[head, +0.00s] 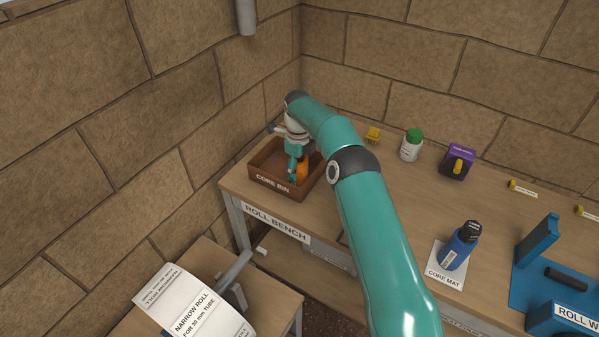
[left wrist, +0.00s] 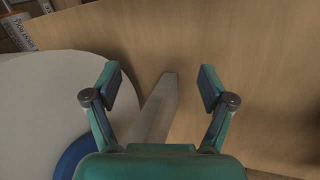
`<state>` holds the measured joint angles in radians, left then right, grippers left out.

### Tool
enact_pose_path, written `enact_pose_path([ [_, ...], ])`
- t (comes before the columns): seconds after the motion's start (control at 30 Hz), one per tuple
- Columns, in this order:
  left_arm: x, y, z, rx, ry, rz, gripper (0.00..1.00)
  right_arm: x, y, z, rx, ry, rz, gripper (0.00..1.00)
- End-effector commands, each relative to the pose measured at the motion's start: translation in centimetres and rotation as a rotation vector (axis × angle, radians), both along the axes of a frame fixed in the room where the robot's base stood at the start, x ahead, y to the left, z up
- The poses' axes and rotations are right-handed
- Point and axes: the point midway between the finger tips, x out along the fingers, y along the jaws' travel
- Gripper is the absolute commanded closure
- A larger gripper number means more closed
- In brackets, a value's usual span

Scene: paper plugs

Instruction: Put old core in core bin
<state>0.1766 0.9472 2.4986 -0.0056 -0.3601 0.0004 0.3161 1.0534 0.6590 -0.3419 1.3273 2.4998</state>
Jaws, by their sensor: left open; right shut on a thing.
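The brown core bin (head: 262,181) stands at the left end of the roll bench. My right gripper (head: 298,172) reaches down into the bin, shut on an orange piece (head: 303,169), perhaps the old core. The gripper and the bin's near wall hide much of the piece, and I cannot tell whether it touches the bin's floor. My left gripper (left wrist: 160,90) is open in the left wrist view, with nothing gripped. A grey bar (left wrist: 157,108) shows between its fingers, and a large white roll (left wrist: 45,95) with a blue centre lies to the left.
A blue cylinder with a dark top (head: 459,245) stands on the core mat (head: 440,280). A green-capped jar (head: 411,146), a purple box (head: 457,163) and a yellow block (head: 373,134) stand behind. A blue stand (head: 535,243) is at right. A labelled paper roll (head: 190,303) is at lower left.

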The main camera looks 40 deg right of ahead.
Motion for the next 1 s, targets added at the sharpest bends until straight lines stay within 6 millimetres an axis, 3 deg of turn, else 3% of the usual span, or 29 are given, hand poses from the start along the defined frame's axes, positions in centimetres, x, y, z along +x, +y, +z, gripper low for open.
enact_pose_path([
  [0.27,0.0,0.0,0.0,0.000,0.000,0.000,0.17,0.1,0.1,-0.3,0.000,0.002,0.002,0.78],
  [0.3,0.0,0.0,0.0,0.000,0.000,0.000,0.17,0.1,0.1,-0.2,0.000,0.002,0.003,0.37],
  [0.43,0.0,0.0,0.0,0.000,0.000,0.000,0.17,0.1,0.1,-0.2,0.000,0.002,0.003,0.17],
  [0.83,0.0,0.0,0.2,0.000,0.000,0.000,0.17,0.1,0.1,0.2,0.001,0.001,0.003,0.17],
  [1.0,0.0,0.0,-0.1,0.000,0.000,0.000,0.17,0.2,0.1,2.0,-0.001,-0.003,0.003,0.17],
])
